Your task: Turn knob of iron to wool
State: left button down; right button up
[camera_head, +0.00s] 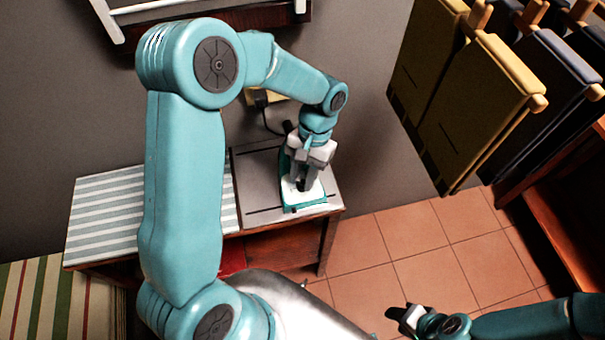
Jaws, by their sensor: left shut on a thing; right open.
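The iron (306,201), white and teal, stands on the grey top at the right end of a low wooden cabinet. My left arm reaches over from the left, and my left gripper (303,182) points down onto the iron's upper side. It is shut on a part of the iron; its fingers hide the knob, so the knob's setting cannot be read. My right gripper (396,314) is open and empty at the bottom, over the tiled floor, well apart from the iron.
A striped ironing cloth (105,215) covers the cabinet's left part. A black cord runs from the iron to a wall socket (262,97). Folded yellow and dark cloths (470,105) hang on wooden bars at upper right. Tiled floor (420,240) is clear right of the cabinet.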

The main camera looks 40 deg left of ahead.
pick_arm(q)
jog(key=shift+m+y, duration=0.5)
jog(key=shift+m, duration=1.1)
jog(key=c, duration=0.9)
grip_release()
jog(key=shift+d, duration=0.1)
jog(key=v, duration=1.6)
jog(key=shift+d+r, duration=0.1)
jog(key=shift+r, duration=0.1)
